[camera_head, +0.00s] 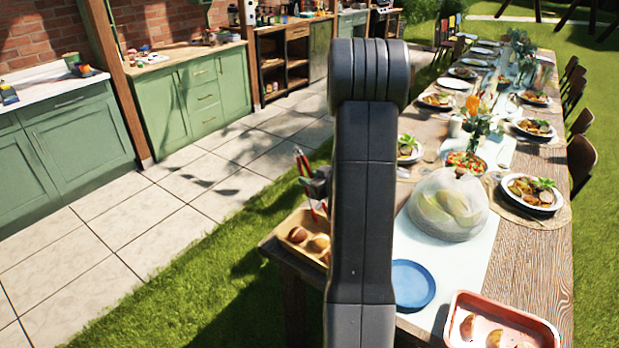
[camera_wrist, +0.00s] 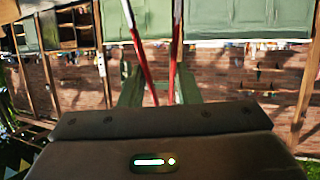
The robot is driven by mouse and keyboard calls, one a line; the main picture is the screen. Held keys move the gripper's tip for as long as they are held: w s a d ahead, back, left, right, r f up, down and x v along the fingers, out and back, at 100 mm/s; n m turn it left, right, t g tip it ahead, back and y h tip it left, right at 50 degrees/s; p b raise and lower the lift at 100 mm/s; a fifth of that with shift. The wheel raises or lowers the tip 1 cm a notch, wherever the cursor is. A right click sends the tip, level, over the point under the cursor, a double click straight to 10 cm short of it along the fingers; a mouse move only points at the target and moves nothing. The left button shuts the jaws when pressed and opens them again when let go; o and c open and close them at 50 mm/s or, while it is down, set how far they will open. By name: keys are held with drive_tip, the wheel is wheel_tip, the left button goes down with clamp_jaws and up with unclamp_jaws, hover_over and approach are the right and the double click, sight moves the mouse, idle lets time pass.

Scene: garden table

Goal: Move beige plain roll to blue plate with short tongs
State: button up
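Red-handled tongs with silver ends show beside my arm in the head view (camera_head: 303,166) and ahead of the wrist in the wrist view (camera_wrist: 172,65). My gripper (camera_head: 318,186) appears shut on the tongs, above the table's left edge; my arm hides part of it. Its fingertips are not clear. Several brown and beige rolls (camera_head: 297,235) lie in a wooden tray below the gripper, partly hidden by my arm. I cannot tell which is the beige plain roll. The blue plate (camera_head: 412,283) is empty, right of my arm.
A pink tray (camera_head: 544,327) with several bread pieces stands at the front right. A clear dome (camera_head: 448,205) covers food behind the blue plate. Set plates and flowers fill the long table's far part. Green cabinets (camera_head: 195,95) stand across the paving.

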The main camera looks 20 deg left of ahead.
drive_tip(key=shift+f, duration=0.15)
wheel_tip(320, 180, down, 10)
drive_tip(key=b, duration=0.8)
drive_tip(key=shift+o, duration=0.7)
drive_tip(key=c, duration=0.7)
wheel_tip(320, 180, up, 12)
drive_tip(key=p, duration=0.9)
drive_tip(key=shift+r, duration=0.25)
drive_tip(key=shift+f, duration=0.1)
